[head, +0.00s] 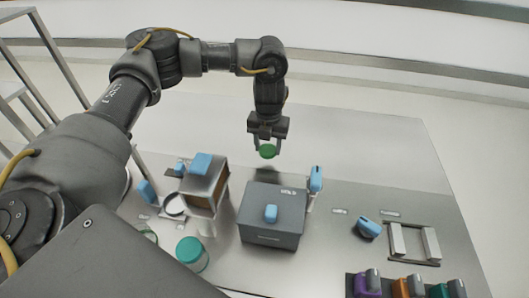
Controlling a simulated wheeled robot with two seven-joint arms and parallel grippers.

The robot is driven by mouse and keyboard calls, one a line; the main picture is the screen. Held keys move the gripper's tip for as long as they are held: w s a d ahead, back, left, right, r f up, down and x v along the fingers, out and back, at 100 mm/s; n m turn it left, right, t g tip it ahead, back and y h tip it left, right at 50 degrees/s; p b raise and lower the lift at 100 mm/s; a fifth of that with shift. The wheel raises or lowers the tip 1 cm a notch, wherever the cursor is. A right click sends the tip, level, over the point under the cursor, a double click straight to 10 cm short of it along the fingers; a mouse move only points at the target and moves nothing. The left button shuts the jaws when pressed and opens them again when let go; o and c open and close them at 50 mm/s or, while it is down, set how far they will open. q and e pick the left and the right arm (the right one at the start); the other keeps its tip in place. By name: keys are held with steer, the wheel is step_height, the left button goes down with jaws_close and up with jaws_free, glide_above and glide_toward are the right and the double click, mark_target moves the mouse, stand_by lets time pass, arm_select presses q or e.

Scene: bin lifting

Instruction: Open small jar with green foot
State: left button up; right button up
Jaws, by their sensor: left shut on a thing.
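My left gripper (267,148) points down above the far middle of the table. It is shut on a small green round piece (267,152), held above the surface. I cannot tell whether this piece is a lid or part of a jar. A jar with a teal top (190,250) stands at the near left of the table, apart from the gripper. I cannot make out a green foot on either one. My right gripper is not in view.
A grey box with a blue handle (270,236) stands mid-table. A brown-sided box (204,190) with a blue top stands left of it. A blue-topped item (316,180), a blue item (368,228), a metal frame (414,242) and several coloured containers (405,287) are at right. The far table is clear.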

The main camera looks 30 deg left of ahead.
mark_target(268, 149)
arm_select(q)
steer(key=shift+s+f, duration=0.15)
steer(key=shift+f, duration=0.2)
step_height(268, 149, down, 2)
steer(key=shift+f, duration=0.7)
steer(key=shift+f, duration=0.15)
steer(key=o, duration=1.1)
